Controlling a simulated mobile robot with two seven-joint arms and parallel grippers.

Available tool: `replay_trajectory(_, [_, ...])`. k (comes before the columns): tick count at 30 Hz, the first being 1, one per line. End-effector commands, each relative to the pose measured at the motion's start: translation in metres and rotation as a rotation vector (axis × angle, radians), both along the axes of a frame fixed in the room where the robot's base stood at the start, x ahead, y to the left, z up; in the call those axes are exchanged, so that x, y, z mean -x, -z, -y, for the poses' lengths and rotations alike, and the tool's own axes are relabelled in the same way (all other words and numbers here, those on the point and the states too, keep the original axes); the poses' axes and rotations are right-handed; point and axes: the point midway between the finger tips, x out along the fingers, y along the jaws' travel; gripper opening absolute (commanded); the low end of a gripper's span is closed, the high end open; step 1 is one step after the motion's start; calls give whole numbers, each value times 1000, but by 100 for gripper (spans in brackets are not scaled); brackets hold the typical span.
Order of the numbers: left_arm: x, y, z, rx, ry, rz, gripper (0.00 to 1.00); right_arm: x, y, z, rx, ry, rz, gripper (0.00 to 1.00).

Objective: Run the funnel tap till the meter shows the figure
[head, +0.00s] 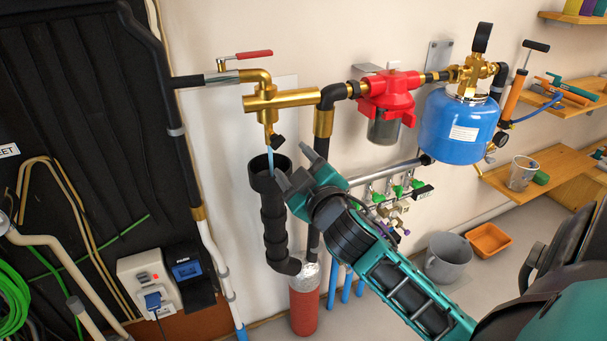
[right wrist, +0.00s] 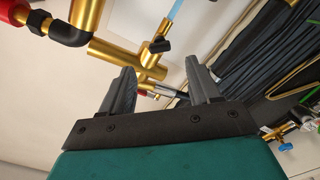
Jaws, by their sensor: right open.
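The brass tap (head: 267,118) hangs over the black funnel (head: 258,183), with a small black handle (head: 278,141) at its side. A light-blue stream (head: 270,162) runs from the tap into the funnel. The black handle (right wrist: 160,46) and stream (right wrist: 175,10) also show in the right wrist view. My right gripper (head: 294,168) is open and empty, just below and right of the handle; in the right wrist view its fingers (right wrist: 162,80) are spread with the handle beyond them. A small meter with a blue screen (head: 186,269) stands at lower left; its figure is unreadable. My left gripper is out of view.
A red lever (head: 254,54) lies level above the brass pipe. Right along the pipe are a red filter (head: 388,95) and a blue tank (head: 458,125) with a small gauge (head: 500,138). A grey bucket (head: 448,258) and orange tray (head: 488,241) are on the floor.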

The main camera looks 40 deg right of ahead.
Motion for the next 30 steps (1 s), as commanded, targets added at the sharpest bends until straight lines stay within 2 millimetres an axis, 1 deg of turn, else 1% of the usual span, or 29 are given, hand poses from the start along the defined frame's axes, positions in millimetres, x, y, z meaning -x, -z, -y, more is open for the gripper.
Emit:
replay_trajectory(1, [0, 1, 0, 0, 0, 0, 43, 9, 1, -2, -1, 1, -2, 62])
replay_trajectory(3, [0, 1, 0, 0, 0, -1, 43, 18, 1, -4, -1, 0, -1, 62])
replay_trajectory(9, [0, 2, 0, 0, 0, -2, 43, 33, 0, -8, 0, -1, 1, 62])
replay_trajectory(27, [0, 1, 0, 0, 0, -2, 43, 35, 0, -8, 0, 0, 0, 62])
replay_trajectory(29, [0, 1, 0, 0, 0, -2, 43, 35, 3, -10, -7, -5, -8, 62])
replay_trajectory(30, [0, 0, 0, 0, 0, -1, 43, 35, 10, -12, -20, -13, -24, 62])
